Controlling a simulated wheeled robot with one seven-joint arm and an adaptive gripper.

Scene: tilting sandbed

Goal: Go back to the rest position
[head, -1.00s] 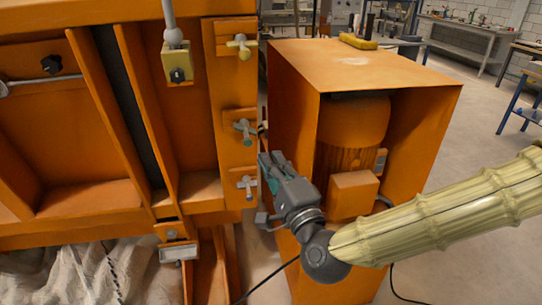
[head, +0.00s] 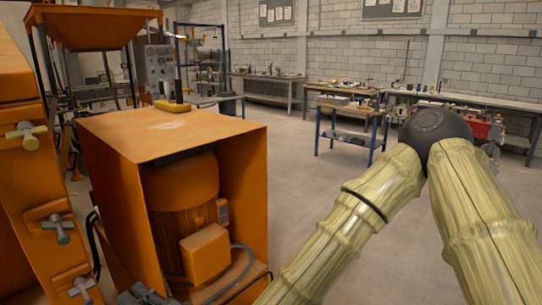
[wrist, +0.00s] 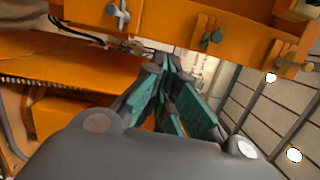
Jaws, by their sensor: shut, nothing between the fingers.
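My gripper (wrist: 167,72) shows in the wrist view with its grey and teal fingers shut together and empty. Beyond the fingertips in that view is the orange sandbed frame (wrist: 160,22) with its clamp handles (wrist: 211,35); the fingers look apart from them, though the gap is hard to judge. In the head view only a grey part of my gripper (head: 143,294) shows at the bottom edge, in front of the orange motor housing; its fingertips cannot be made out there. My arm, in a ribbed yellowish cover, bends up to a dark elbow at the right.
The orange motor housing (head: 172,130) stands at left centre with a yellow object (head: 172,106) on top. The sandbed frame (head: 22,175) with clamp handles (head: 60,229) is at the far left. Open floor (head: 310,190) lies to the right, before a blue-legged table (head: 350,138) and workbenches.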

